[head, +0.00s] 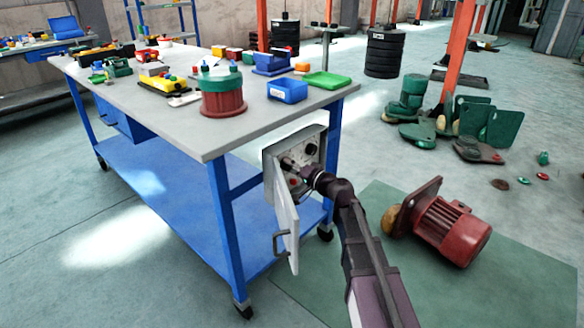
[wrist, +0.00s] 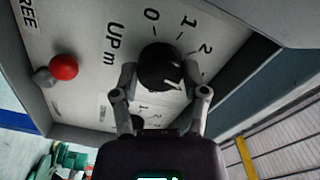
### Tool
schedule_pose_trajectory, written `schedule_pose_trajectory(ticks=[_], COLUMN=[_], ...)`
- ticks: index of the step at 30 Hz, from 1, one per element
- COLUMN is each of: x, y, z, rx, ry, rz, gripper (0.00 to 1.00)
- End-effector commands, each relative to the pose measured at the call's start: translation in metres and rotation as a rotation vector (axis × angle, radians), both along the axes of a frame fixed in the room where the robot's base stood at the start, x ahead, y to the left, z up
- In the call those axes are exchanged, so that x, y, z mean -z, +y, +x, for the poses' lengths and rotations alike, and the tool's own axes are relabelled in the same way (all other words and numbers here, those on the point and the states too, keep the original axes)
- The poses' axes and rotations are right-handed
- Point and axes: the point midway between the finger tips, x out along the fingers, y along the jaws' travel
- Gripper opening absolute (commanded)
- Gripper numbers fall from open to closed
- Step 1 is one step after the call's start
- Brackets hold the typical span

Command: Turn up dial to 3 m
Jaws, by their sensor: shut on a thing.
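The control box (head: 312,140) hangs on the side of the blue workbench with its door open. In the wrist view, the black dial (wrist: 158,62) sits on the panel (wrist: 85,30) beside the letters "UP m". The numbers 0, 1 and 2 run around it from top to right; my right finger covers part of the scale below 2. A white mark shows on the knob's lower right, but I cannot tell which number it meets. My gripper (wrist: 162,85) is shut on the dial, one finger each side. In the head view my gripper (head: 305,176) reaches into the box.
The box door (head: 285,222) swings out left of my gripper. A red ball-shaped knob (wrist: 64,67) stands on the panel, and a second dial (wrist: 137,122) is partly hidden below. A red motor (head: 450,228) lies on a green mat (head: 500,285) right of my arm.

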Motion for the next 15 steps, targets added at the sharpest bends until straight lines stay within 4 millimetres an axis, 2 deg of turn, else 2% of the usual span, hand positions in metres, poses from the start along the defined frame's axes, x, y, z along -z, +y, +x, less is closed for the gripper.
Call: schedule_pose_trajectory(ticks=[7,15], x=[-0.0003,-0.0003], y=[0.0027,0.0026], z=[-0.0007,-0.0008], rx=[-0.007,-0.007], ry=[-0.095,-0.124], rz=[-0.073,-0.096], gripper=[0.10,0.10])
